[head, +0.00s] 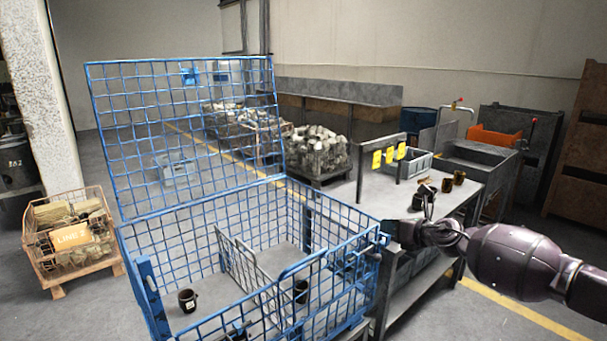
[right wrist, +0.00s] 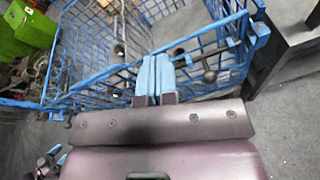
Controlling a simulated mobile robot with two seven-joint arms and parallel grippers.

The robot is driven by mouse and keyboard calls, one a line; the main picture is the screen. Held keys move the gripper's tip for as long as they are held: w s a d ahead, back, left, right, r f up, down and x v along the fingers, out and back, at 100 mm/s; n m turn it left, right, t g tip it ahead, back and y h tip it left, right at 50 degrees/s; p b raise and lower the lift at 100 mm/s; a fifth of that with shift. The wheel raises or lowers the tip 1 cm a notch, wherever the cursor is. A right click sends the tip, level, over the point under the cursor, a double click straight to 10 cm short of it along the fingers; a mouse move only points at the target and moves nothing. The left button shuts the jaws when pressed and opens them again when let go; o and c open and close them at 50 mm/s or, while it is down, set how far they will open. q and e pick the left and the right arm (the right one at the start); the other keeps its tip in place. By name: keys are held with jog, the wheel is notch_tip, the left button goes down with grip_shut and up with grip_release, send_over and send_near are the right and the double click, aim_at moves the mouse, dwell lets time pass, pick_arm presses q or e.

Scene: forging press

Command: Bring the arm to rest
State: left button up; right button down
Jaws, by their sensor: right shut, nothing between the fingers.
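My right arm (head: 515,258) reaches in from the right in the head view. Its gripper (head: 388,231) is beside the right rim of the blue mesh crate (head: 200,208), near the table's front end. In the right wrist view the two pale blue fingers (right wrist: 155,76) lie side by side, shut with nothing between them. They point towards the crate's blue mesh wall (right wrist: 90,92). Whether they touch the rim I cannot tell.
The crate's mesh lid stands open. Dark cups (head: 187,300) (head: 301,291) stand inside, either side of a divider (head: 250,268). More cups (head: 459,177) stand on the table (head: 462,200). A wooden-based bin (head: 72,232) is at left. Floor at lower right is clear.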

jog(key=a+r+m+t+y, duration=0.1)
jog(key=a+r+m, duration=0.2)
jog(key=a+r, duration=0.15)
jog(key=s+a+f+m+t, duration=0.25)
jog(key=s+a+m, duration=0.35)
jog(key=m, duration=0.6)
jog(key=s+d+f+m+g+h, duration=0.1)
jog(key=s+d+f+m+h, duration=0.2)
jog(key=s+f+m, duration=0.5)
jog(key=s+d+f+m+g+h, duration=0.1)
jog(key=s+d+f+m+h, duration=0.2)
jog(key=s+d+f+m, duration=0.3)
jog(key=s+d+f+m+g+h, duration=0.2)
jog(key=s+f+m, duration=0.7)
jog(key=s, duration=1.6)
notch_tip(320, 180, down, 6)
jog(key=shift+s+d+r+m+h, duration=0.15)
jog(key=shift+d+m+h, duration=0.25)
jog(key=shift+d+h, duration=0.65)
jog(key=shift+d, duration=0.1)
